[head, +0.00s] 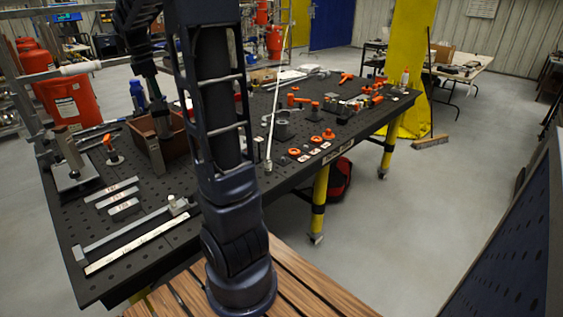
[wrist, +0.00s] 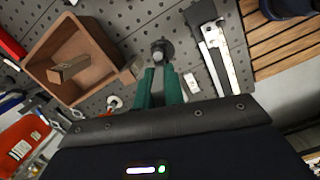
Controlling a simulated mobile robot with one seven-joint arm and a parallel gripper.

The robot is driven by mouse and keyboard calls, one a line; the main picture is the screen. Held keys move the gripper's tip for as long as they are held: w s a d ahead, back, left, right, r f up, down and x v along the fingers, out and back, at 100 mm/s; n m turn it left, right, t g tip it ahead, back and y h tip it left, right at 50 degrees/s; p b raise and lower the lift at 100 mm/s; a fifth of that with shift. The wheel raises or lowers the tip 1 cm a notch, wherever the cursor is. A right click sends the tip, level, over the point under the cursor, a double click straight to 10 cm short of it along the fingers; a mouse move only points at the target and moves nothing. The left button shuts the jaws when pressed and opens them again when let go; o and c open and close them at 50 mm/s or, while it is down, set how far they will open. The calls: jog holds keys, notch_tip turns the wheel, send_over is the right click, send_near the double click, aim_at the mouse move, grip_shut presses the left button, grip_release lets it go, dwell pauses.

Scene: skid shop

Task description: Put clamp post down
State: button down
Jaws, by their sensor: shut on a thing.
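My gripper (wrist: 159,88) shows in the wrist view as two green fingers close together, pointing at the perforated table top (wrist: 130,12). They are shut on the clamp post (wrist: 161,50), a dark piece with a round, knob-like end showing just beyond the fingertips. The rest of the post is hidden by the fingers, and I cannot tell whether it touches the table. In the head view my arm reaches over the left part of the black table (head: 100,235), beside a brown box.
The open brown box (wrist: 103,57) holds a wooden block (wrist: 70,68), left of my gripper. A metal bar (wrist: 220,50) lies to the right. In the head view, an orange-handled clamp (head: 112,147) and a post on a base plate (head: 70,152) stand left; flat strips (head: 117,198) lie nearer.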

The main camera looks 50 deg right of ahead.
jog(key=s+d+r+m+g, duration=0.1)
jog(key=s+d+m, duration=0.25)
jog(key=d, duration=0.85)
jog(key=s+d+m, duration=0.2)
jog(key=d+m, duration=0.3)
jog(key=d, duration=0.7)
jog(key=s+d+m+y, duration=0.2)
jog(key=s+d+m, duration=0.4)
jog(key=s+d, duration=0.9)
notch_tip(320, 180, down, 19)
jog(key=w+d, duration=0.1)
jog(key=shift+d, duration=0.15)
jog(key=c, duration=1.5)
grip_release()
jog(key=r, duration=0.4)
jog(key=w+r, duration=0.1)
jog(key=r, duration=0.3)
jog(key=w+r, duration=0.1)
jog(key=r, duration=0.3)
jog(key=shift+r, duration=0.1)
